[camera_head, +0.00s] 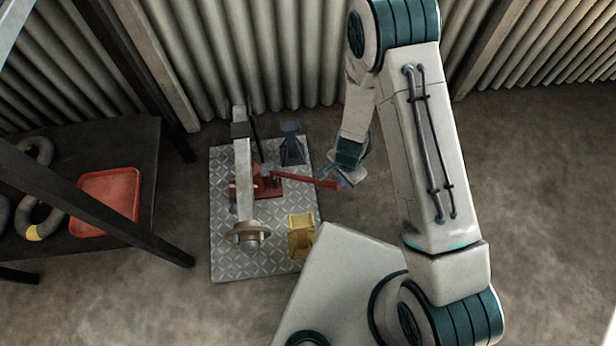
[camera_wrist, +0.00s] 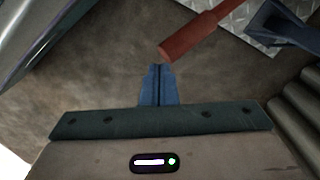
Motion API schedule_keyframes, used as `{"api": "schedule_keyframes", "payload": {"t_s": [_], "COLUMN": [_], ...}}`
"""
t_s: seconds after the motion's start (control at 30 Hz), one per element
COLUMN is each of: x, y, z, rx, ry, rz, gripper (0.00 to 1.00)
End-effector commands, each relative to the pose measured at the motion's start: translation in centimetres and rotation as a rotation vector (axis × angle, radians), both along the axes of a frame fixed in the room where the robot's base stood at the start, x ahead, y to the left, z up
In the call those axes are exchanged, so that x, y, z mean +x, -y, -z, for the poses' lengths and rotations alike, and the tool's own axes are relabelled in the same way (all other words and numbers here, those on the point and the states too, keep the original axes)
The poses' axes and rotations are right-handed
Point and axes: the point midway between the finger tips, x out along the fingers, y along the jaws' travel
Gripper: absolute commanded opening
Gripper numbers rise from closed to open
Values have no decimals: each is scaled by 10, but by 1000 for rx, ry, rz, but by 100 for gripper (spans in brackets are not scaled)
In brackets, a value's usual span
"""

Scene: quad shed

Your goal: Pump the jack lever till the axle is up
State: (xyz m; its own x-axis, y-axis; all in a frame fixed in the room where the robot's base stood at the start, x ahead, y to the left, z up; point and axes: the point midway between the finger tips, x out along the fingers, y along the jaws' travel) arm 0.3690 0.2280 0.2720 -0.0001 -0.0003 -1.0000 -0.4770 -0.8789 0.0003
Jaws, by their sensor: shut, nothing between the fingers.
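The red jack (camera_head: 266,188) stands on the checkered metal plate (camera_head: 226,262) beside the pale axle (camera_head: 243,178). Its red lever (camera_head: 306,180) reaches out to the right, past the plate's edge. The lever's end also shows at the top of the wrist view (camera_wrist: 196,36). My gripper (camera_head: 349,179) is at the lever's outer end. In the wrist view my gripper's blue fingers (camera_wrist: 159,72) are closed together with the lever's tip just beyond them. I cannot tell whether they touch. The axle's hub (camera_head: 247,236) is at its near end.
A blue stand (camera_head: 292,145) and a yellow stand (camera_head: 301,236) are on the plate on either side of the lever. A dark shelf (camera_head: 140,190) with a red tray (camera_head: 108,198) is at left. A corrugated wall (camera_head: 290,50) rises behind.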

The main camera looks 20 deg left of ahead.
Motion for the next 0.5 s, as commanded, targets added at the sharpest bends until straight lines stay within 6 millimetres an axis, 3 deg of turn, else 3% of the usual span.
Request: {"api": "schedule_keyframes", "payload": {"t_s": [0.33,0.5], "x": [0,0], "y": [0,0], "z": [1,14], "rx": [0,0], "ry": [0,0], "rz": [0,0], "gripper": [0,0]}}
